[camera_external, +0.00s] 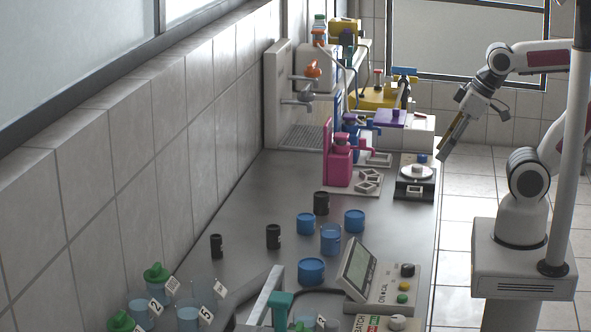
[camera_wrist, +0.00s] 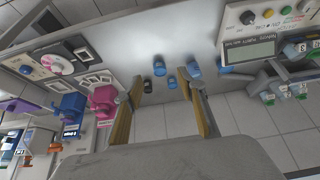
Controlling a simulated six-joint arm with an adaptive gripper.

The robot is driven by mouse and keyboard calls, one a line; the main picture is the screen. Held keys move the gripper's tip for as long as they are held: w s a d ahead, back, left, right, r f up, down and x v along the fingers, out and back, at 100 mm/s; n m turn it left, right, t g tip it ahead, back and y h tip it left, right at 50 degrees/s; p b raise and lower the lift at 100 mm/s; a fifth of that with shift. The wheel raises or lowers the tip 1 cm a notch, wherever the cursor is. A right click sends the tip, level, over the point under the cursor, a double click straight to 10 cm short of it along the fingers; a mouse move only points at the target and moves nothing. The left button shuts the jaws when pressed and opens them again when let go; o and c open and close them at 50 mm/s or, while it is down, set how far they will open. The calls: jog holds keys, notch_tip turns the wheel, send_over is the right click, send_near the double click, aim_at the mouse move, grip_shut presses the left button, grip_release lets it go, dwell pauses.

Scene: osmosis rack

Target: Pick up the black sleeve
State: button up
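Three small black cylinders stand on the grey bench in the external view: one at the back (camera_external: 321,203), one in the middle (camera_external: 273,237), and one nearer the wall (camera_external: 216,246). I cannot tell which one is the task's black sleeve. In the wrist view, a dark cylinder (camera_wrist: 147,86) shows near the left fingertip. My gripper (camera_external: 448,148) hangs past the bench's right edge, well away from the cylinders. The wrist view shows its two tan fingers (camera_wrist: 167,88) spread apart with nothing held between them.
Several blue containers (camera_external: 331,239) stand close to the black cylinders. A control box with a screen (camera_external: 382,284) is at the front right. Pink (camera_external: 340,168) and blue devices and a round-plate instrument (camera_external: 416,175) stand farther back. Numbered beakers are at the front left. The bench (camera_external: 250,195) is clear near the wall.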

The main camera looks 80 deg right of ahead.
jog(key=w+a+f+n+t, duration=0.15)
jog(key=w+t, duration=0.25)
jog(key=w, duration=2.7)
jog(key=n+t+y, duration=0.2)
jog(key=n+y, duration=0.2)
jog(key=y, duration=0.2)
send_near(215, 237)
jog(key=shift+w+d+f, duration=0.3)
jog(key=shift+w+f, duration=0.15)
jog(key=shift+w, duration=0.3)
jog(key=shift+w+a+f+n+y, duration=0.1)
jog(key=shift+a+f+n+y, duration=0.25)
jog(key=shift+a+f, duration=0.3)
jog(key=shift+w+f, duration=0.1)
jog(key=shift+w, duration=0.05)
jog(key=shift+x, duration=1.1)
jog(key=shift+x, duration=2.6)
